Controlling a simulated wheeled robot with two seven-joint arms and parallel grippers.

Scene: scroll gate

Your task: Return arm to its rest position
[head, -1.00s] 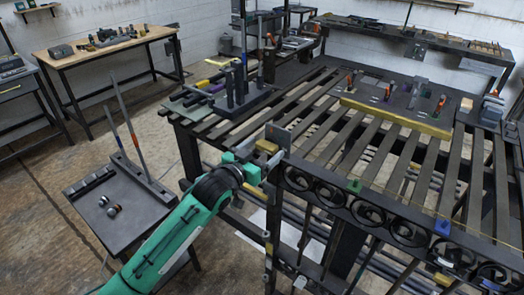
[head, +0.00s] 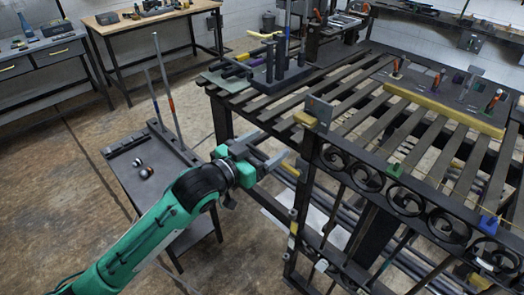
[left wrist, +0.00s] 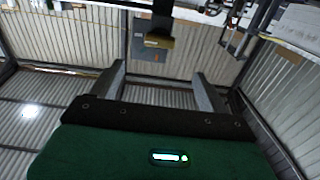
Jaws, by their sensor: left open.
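My left arm reaches in from the bottom left in the head view, with a green forearm and a black wrist. My left gripper (head: 272,150) is open and empty. It is in the air left of the gate's front corner, apart from the grey plate (head: 318,112) and the yellow block (head: 305,119) there. In the left wrist view the two grey fingers (left wrist: 158,74) stand wide apart with nothing between them. A plate and yellow block (left wrist: 160,42) show beyond them. My right gripper is not in view.
A small dark side table (head: 150,185) with upright rods and two small balls stands left of my gripper. A wooden-topped bench (head: 150,17) is at the back. Open floor lies at left.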

